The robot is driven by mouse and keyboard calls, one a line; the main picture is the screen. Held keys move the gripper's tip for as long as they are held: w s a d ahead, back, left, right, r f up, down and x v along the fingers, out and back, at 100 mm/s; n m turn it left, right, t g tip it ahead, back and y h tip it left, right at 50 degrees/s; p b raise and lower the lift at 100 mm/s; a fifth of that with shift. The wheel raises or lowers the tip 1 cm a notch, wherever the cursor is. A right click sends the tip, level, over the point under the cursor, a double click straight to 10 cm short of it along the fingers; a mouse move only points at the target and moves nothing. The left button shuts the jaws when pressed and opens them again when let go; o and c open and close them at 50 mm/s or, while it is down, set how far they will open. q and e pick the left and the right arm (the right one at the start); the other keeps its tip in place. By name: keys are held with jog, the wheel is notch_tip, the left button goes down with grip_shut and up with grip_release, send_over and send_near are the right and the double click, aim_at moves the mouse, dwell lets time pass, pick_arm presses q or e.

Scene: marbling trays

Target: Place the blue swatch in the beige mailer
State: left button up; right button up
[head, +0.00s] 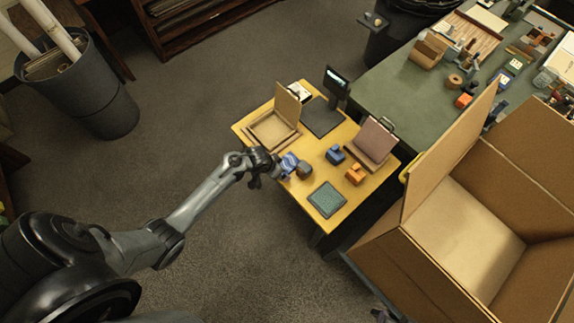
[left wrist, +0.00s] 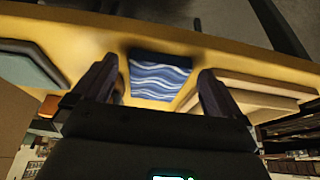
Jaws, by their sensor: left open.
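The blue swatch (head: 289,163), with white wavy lines, is at the near left edge of the yellow table. My left gripper (head: 266,165) is right beside it in the head view. In the left wrist view, the swatch (left wrist: 160,78) shows between the two spread fingers of the left gripper (left wrist: 158,78), which are open; I cannot tell whether they touch it. The beige mailer (head: 268,132) lies open on the table's far left part, its flap raised, beyond the swatch. My right gripper is not in view.
A black scale (head: 321,117), a pinkish-brown case (head: 371,142), a blue item (head: 335,154), an orange item (head: 355,174), a dark round item (head: 304,170) and a green-topped pad (head: 326,199) share the table. A large open cardboard box (head: 465,235) stands right.

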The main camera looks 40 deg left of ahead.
pick_arm(q)
jog(key=shift+w+f, duration=0.15)
jog(key=shift+f, duration=0.15)
jog(key=c, duration=1.1)
